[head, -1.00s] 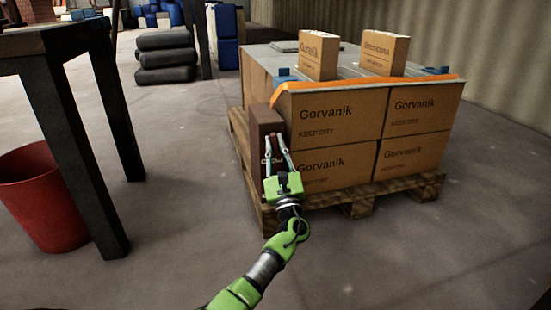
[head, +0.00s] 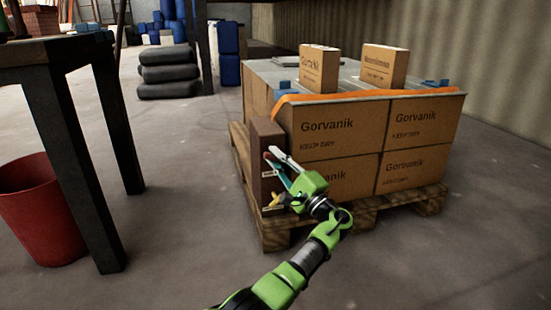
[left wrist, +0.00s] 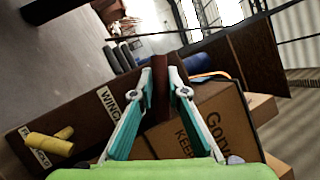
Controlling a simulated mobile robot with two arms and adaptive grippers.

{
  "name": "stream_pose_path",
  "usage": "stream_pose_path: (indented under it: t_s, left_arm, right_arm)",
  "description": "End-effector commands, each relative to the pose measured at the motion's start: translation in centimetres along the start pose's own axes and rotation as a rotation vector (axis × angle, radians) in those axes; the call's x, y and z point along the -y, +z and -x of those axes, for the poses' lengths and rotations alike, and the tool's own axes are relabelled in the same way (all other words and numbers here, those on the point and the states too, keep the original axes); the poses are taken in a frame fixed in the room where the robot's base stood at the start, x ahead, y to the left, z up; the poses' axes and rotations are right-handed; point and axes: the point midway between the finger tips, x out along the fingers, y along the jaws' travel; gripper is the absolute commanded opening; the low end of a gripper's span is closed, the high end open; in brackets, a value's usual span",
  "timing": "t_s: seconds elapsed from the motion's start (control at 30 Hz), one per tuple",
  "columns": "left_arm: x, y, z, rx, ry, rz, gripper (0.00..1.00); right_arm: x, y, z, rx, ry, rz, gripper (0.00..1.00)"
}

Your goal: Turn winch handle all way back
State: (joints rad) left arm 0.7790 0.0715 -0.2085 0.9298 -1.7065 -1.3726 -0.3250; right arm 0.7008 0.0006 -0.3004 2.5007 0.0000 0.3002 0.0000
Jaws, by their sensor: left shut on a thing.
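The brown winch box (head: 268,135) stands upright against the left front corner of the carton stack on the pallet. My left gripper (head: 270,155) reaches it from the lower right, tilted, with its fingers pointing up and left. In the left wrist view the fingertips (left wrist: 161,82) close on a dark red-brown bar, which looks like the winch handle (left wrist: 160,70). The label beginning "WINC" shows on the box beside the left finger. A separate yellow handle (left wrist: 50,144) is on the same box near another label, and it also shows in the head view (head: 277,200). My right gripper is out of view.
"Gorvanik" cartons (head: 418,118) with an orange strap (head: 370,93) sit on a wooden pallet (head: 400,203), close to my gripper. A dark table (head: 60,48) and a red bin (head: 45,215) stand at the left. Floor between is clear.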

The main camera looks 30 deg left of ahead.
Motion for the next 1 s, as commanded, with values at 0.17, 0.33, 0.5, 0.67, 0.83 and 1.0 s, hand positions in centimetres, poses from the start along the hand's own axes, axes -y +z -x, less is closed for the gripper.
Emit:
stream_pose_path:
  t_s: [0.17,0.33,0.5,0.67,0.83,1.0]
  left_arm:
    - [0.14,-0.14,0.12,0.025,0.07,0.131,0.0]
    - [0.05,-0.14,0.11,0.048,0.124,0.23,0.0]
    - [0.01,-0.14,0.09,0.063,0.162,0.299,0.0]
    - [-0.02,-0.12,0.1,0.072,0.182,0.336,0.0]
    - [-0.03,-0.13,0.1,0.076,0.191,0.355,0.0]
    - [-0.03,-0.14,0.09,0.076,0.193,0.357,0.0]
  right_arm:
    - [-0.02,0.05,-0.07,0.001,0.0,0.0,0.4]
    - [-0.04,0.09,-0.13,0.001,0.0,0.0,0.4]
    - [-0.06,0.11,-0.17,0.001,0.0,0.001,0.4]
    - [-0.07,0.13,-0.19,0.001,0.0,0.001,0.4]
    - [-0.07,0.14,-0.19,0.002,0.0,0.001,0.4]
    - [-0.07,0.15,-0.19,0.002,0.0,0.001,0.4]
